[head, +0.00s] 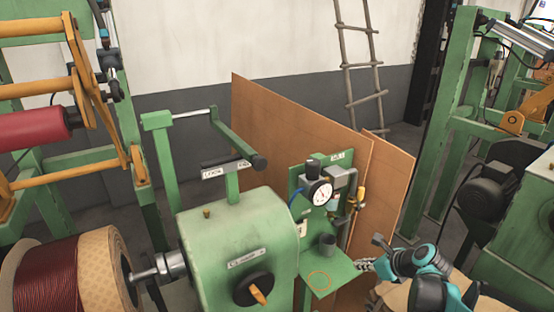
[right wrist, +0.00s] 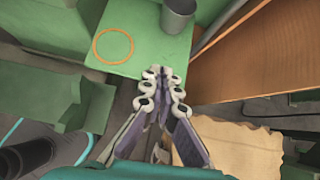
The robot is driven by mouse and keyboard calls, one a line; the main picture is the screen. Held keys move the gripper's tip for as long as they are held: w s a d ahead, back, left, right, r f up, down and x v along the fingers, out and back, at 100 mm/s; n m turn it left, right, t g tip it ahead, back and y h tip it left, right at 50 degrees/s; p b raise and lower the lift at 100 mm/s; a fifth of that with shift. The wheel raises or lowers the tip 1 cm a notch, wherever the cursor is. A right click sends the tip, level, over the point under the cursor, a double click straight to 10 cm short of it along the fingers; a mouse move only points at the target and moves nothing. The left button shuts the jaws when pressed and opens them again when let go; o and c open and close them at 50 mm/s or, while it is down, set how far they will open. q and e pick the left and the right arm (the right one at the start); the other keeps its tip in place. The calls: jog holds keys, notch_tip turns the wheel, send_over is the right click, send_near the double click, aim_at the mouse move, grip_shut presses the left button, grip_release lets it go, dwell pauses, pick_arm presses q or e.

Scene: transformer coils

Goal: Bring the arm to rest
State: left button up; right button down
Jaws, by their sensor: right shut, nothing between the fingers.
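My right gripper (head: 364,265) is at the lower right of the head view, at the right edge of a small green shelf (head: 338,275). In the right wrist view its fingers (right wrist: 161,78) are together with nothing between them, at the shelf's near edge. My right arm (head: 430,265), teal and dark grey, reaches in from the bottom right. My left gripper is not in view. A grey cup (head: 327,243) stands upright on the shelf, apart from the fingers; it also shows in the right wrist view (right wrist: 177,14). An orange ring mark (head: 319,288) is on the shelf, with nothing on it.
A green machine housing (head: 225,235) with a dark knob stands left of the shelf. A pressure gauge (head: 320,192) is on the panel above it. Brown boards (head: 290,120) lean behind. A wire coil (head: 50,280) is at lower left, and a motor (head: 487,195) at right.

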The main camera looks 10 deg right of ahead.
jog(key=s+a+r+n+h, duration=0.1)
jog(key=s+a+n, duration=0.6)
jog(key=n, duration=0.8)
jog(key=s+a+r+n+g+h, duration=0.1)
jog(key=s+a+n+h, duration=0.1)
jog(key=s+a+n, duration=0.6)
jog(key=s+n, duration=0.4)
jog(key=n, duration=0.3)
jog(key=shift+a+n, duration=0.2)
jog(key=shift+n, duration=0.1)
